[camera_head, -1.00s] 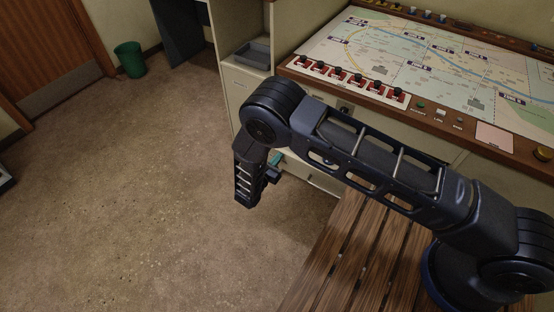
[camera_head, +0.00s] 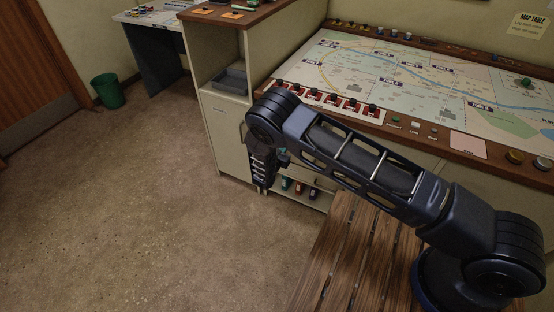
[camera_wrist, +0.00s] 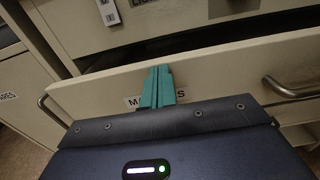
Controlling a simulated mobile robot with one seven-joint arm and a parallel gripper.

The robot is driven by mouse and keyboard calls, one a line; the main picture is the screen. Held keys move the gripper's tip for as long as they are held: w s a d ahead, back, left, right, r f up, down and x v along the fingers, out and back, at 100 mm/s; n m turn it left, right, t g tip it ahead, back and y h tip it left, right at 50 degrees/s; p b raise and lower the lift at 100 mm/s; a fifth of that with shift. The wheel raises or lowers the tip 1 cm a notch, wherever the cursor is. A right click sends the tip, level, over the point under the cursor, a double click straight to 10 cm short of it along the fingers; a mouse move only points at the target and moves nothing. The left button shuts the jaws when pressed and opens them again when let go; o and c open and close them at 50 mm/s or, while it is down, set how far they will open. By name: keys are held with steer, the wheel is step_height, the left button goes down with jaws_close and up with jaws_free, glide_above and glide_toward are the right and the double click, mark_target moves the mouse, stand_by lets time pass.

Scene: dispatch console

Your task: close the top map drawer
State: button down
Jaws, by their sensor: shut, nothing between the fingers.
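In the wrist view, a cream drawer front (camera_wrist: 225,82) with a partly covered label reading "MA…S" crosses the picture. A dark gap behind its top edge shows that this drawer stands open. In the head view my gripper (camera_head: 282,158) is low beside the cabinet, and my arm hides the drawer.
The map table (camera_head: 470,146) with its map and buttons lies above, to the right. A cream cabinet (camera_head: 225,125) holding a grey tray (camera_head: 231,81) stands left of it. Red and green items sit on a low shelf (camera_head: 318,200). Open floor (camera_head: 150,210) lies left; a green bin (camera_head: 108,90) stands farther back.

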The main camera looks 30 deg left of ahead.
steer(key=w, duration=0.9)
steer(key=shift+w+r, duration=0.15)
steer(key=shift+w, duration=0.35)
